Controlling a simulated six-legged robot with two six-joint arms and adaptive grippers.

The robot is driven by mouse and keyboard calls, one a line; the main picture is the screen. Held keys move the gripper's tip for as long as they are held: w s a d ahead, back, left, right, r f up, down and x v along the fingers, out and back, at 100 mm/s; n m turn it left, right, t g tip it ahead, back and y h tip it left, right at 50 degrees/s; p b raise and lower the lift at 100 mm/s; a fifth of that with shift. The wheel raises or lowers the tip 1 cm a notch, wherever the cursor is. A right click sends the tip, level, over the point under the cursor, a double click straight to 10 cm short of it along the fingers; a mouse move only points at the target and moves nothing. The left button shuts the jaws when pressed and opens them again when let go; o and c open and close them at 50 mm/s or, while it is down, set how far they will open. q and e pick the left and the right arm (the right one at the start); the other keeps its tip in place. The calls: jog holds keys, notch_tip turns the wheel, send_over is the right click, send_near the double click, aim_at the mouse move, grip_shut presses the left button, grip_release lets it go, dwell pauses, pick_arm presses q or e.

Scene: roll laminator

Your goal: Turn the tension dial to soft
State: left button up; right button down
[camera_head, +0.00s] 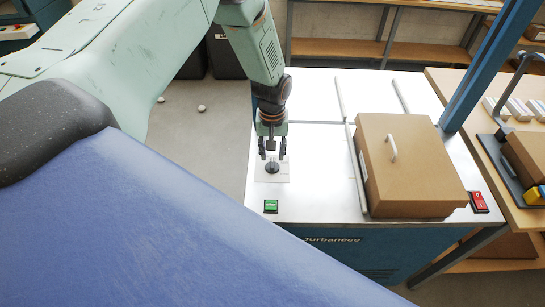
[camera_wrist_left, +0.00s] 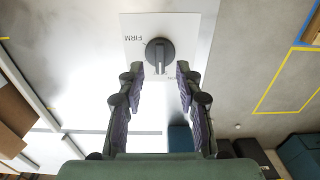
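The tension dial (camera_head: 272,167) is a small dark round knob on a pale plate (camera_head: 284,175) near the left front of the metal worktop. The left wrist view shows the knob (camera_wrist_left: 159,50) with a raised grip bar pointing down the picture. The word FIRM stands upside down to its upper left; another label below right is partly hidden by a finger. My left gripper (camera_head: 269,150) points down just above the dial. In the left wrist view its open fingers (camera_wrist_left: 159,70) stand either side of the knob's lower part, with gaps. My right gripper is not in view.
A brown box-like cover with a white handle (camera_head: 413,165) takes up the worktop's right half. A green button (camera_head: 271,206) sits in front of the dial and a red switch (camera_head: 479,202) at the right corner. A blue post (camera_head: 485,70) rises at the right.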

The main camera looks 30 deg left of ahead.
aim_at(272, 162)
pick_arm(q)
notch_tip(272, 162, up, 9)
jog(key=shift+f, duration=0.2)
dwell(0.5)
